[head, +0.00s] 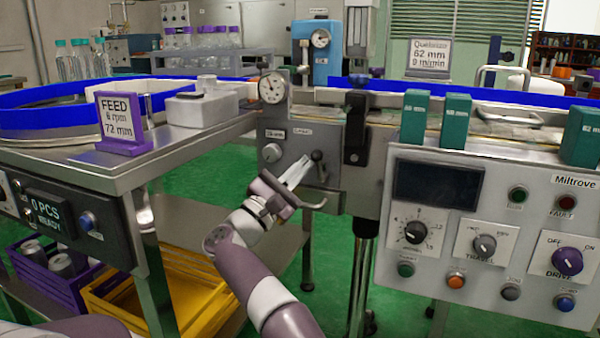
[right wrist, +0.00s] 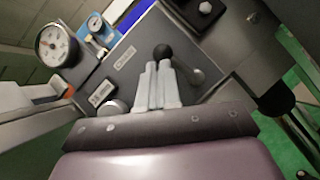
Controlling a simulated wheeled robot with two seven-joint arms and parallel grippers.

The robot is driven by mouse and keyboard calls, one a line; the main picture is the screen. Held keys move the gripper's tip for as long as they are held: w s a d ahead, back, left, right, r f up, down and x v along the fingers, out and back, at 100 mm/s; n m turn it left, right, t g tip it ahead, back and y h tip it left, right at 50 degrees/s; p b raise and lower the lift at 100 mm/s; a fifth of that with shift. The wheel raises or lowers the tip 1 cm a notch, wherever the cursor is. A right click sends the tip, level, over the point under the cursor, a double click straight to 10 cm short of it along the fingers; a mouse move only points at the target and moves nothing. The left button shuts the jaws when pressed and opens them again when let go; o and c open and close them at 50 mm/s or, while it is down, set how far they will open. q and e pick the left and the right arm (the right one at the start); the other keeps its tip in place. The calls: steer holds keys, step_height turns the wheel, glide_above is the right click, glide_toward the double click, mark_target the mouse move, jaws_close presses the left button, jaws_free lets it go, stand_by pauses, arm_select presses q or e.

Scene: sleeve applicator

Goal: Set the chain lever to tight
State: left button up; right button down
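The chain lever (head: 317,157) is a short grey arm with a black ball knob, on the grey machine panel below the round gauge. In the right wrist view its black knob (right wrist: 162,52) shows just beyond my fingertips, with the arm running down to the right to its pivot. My right gripper (head: 297,169) reaches up to the panel from below, just left of the knob. Its pale fingers (right wrist: 157,68) lie close together with nothing visible between them. I cannot tell whether the tips touch the knob. My left gripper is not in view.
The control box (head: 480,240) stands to the right, the feed table (head: 190,143) to the left.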

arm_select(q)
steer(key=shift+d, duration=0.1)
arm_select(e)
steer(key=shift+d+r, duration=0.3)
steer(key=shift+r, duration=0.1)
steer(key=shift+f, duration=0.1)
stand_by(0.3)
